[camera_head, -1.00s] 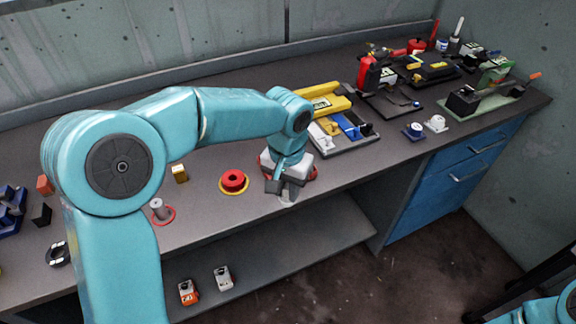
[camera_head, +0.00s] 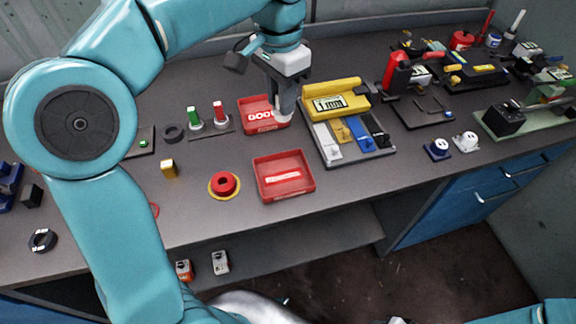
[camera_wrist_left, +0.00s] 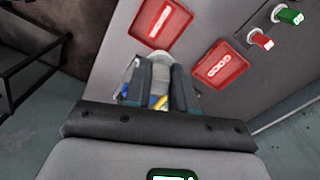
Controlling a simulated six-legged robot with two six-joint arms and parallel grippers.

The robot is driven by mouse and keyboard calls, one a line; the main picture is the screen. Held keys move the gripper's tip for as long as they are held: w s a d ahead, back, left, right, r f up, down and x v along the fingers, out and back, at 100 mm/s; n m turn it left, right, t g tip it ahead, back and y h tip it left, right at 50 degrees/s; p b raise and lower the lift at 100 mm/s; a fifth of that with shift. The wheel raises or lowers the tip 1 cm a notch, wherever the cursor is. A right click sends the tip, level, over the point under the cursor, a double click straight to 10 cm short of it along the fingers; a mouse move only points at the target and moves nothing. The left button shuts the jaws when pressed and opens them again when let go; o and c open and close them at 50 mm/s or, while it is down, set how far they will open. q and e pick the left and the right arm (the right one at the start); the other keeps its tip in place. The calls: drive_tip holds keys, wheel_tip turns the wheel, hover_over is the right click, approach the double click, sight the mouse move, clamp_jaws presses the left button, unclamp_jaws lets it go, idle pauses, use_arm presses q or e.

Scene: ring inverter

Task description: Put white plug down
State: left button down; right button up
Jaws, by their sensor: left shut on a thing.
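My left gripper (camera_head: 287,108) points down at the right edge of the red tray marked GOOD (camera_head: 250,118). It is shut on the white plug (camera_head: 284,117), a small pale piece at the fingertips, mostly hidden by the fingers. I cannot tell whether the plug touches the tray or bench. In the left wrist view the pale plug (camera_wrist_left: 150,58) shows between the fingers of my left gripper (camera_wrist_left: 148,72), with the GOOD tray (camera_wrist_left: 236,62) to the right. My right gripper is not in view.
A second red tray (camera_head: 305,183) lies nearer the front edge. A panel with a yellow meter (camera_head: 335,88) stands close to the right of my gripper. Red and green switches (camera_head: 207,130) stand left of the GOOD tray. A red button (camera_head: 224,184) is at front.

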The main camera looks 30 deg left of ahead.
use_arm(q)
drive_tip(key=f, duration=0.6)
drive_tip(key=f+b, duration=0.1)
drive_tip(key=f, duration=0.5)
drive_tip(key=f+b, duration=0.1)
drive_tip(key=f, duration=0.6)
drive_tip(key=shift+s, duration=0.3)
drive_tip(key=shift+w+f, duration=0.15)
drive_tip(key=shift+f, duration=0.25)
drive_tip(key=shift+b, duration=0.35)
drive_tip(key=c, duration=0.9)
unclamp_jaws()
drive_tip(key=shift+f, duration=0.15)
drive_tip(key=shift+c, duration=0.2)
